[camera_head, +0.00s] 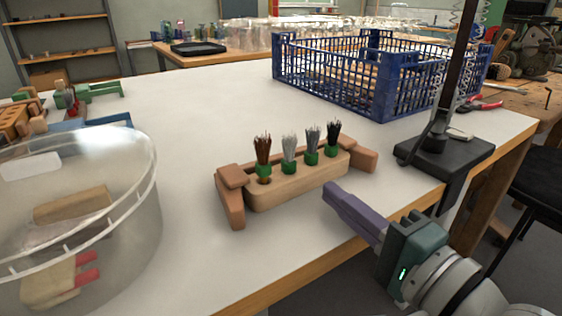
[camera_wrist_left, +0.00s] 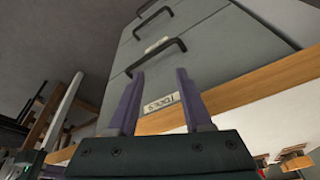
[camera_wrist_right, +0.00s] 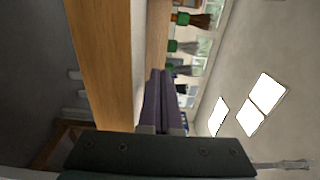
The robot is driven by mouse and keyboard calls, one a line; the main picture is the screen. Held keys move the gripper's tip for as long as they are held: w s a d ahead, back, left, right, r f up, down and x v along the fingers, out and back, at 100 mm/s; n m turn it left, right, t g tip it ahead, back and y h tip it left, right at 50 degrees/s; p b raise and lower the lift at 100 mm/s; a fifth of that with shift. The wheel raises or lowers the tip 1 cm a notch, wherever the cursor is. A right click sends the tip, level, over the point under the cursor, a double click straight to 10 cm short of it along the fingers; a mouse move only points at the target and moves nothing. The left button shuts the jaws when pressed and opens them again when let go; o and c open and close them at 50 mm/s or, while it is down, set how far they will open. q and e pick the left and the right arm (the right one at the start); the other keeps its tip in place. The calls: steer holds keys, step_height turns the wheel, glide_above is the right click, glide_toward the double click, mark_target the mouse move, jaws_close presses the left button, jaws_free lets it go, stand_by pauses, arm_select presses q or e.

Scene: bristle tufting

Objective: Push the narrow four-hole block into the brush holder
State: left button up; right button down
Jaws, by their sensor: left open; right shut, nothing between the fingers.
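The narrow four-hole block (camera_head: 300,186) is pale wood and carries several upright tufts (camera_head: 289,148) in green collars, coloured rust, light grey, grey and black. It lies between the reddish-brown end pieces of the brush holder (camera_head: 231,205). I cannot tell how deep it sits in the holder. My right gripper (camera_head: 328,190) is shut and empty, in front of the block's right half and apart from it. It also shows in the right wrist view (camera_wrist_right: 158,75), with tufts above it. My left gripper (camera_wrist_left: 160,73) is open and empty, facing grey drawers, out of the head view.
A clear round tub (camera_head: 140,215) with wooden pieces stands at the left. A blue crate (camera_head: 385,100) stands at the back right. A black stand base (camera_head: 445,152) is to the right of the holder. The white table (camera_head: 190,100) is clear behind the holder.

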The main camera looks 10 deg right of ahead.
mark_target(311, 178)
steer(key=shift+x, duration=1.45)
steer(key=shift+b, duration=0.3)
steer(key=shift+b+x, duration=0.5)
steer(key=shift+x, duration=0.3)
steer(key=shift+s+f, duration=0.1)
